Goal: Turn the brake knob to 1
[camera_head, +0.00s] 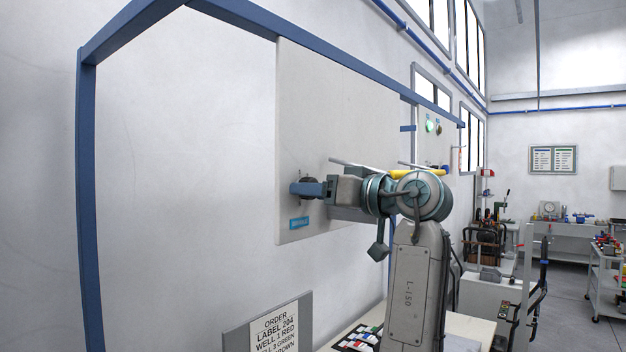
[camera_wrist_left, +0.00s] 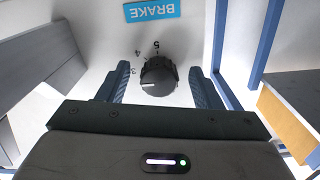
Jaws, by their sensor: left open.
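The brake knob (camera_wrist_left: 158,77) is black and round with a white pointer line, mounted on a white panel (camera_head: 335,110). In the left wrist view the line points left, close to the 3 mark; 4 and 5 also show, and the lower marks are hidden. A blue BRAKE label (camera_wrist_left: 152,11) is beside the knob, upside down there; it also shows in the head view (camera_head: 299,223). My left gripper (camera_wrist_left: 160,70) is open, one blue finger on each side of the knob, with visible gaps. In the head view my left gripper (camera_head: 306,188) mostly covers the knob.
A blue frame (camera_head: 86,200) surrounds the panel. An order sign (camera_head: 272,330) stands below. Another panel with a green light (camera_head: 430,126) is farther right. Benches with tools (camera_head: 560,230) stand in the back right. The wall left of the panel is clear.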

